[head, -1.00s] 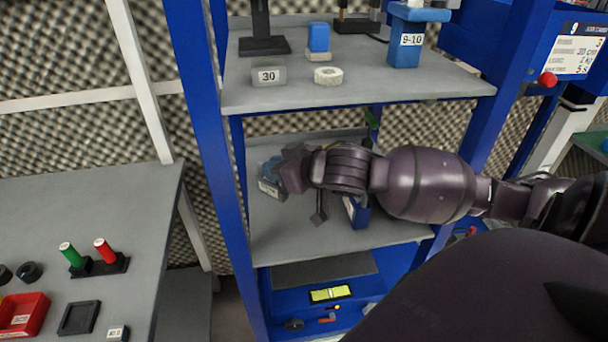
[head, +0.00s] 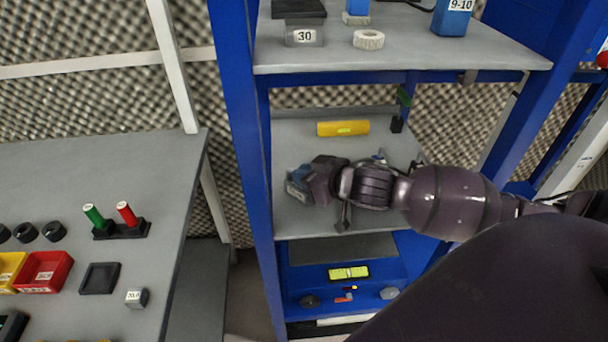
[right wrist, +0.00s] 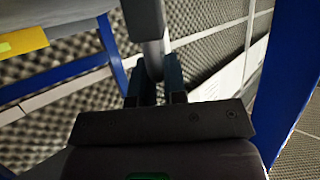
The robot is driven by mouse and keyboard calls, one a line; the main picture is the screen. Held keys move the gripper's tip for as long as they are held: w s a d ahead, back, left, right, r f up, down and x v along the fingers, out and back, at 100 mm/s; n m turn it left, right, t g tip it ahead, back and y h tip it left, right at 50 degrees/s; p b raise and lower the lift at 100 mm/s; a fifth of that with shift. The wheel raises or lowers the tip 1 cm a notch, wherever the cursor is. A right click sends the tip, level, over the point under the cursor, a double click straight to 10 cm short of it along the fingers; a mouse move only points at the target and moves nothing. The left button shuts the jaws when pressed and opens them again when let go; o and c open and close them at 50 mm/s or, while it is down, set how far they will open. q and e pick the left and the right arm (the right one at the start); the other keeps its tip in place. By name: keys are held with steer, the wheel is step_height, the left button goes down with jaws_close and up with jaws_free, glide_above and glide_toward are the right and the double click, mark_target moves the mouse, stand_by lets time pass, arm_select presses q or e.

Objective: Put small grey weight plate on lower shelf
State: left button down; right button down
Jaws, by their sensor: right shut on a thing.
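In the right wrist view a grey piece (right wrist: 144,20) shows edge-on beyond the fingers (right wrist: 153,88). A grey block marked 30 (head: 304,37) stands on the upper shelf (head: 400,58). My left gripper is not in view.
A blue bottom level (head: 300,280) holds small items. Blue posts (head: 240,150) flank the shelves. A grey table (head: 170,170) with trays stands at left.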

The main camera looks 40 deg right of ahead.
steer(key=c, duration=1.6)
jaws_free()
steer(key=o, duration=0.4)
steer(key=shift+o, duration=0.2)
steer(key=shift+s+d+r, duration=0.1)
steer(key=shift+s+r, duration=0.1)
steer(key=shift+s, duration=0.1)
steer(key=p+v, duration=0.2)
steer(key=v, duration=0.9)
steer(key=shift+s, duration=0.2)
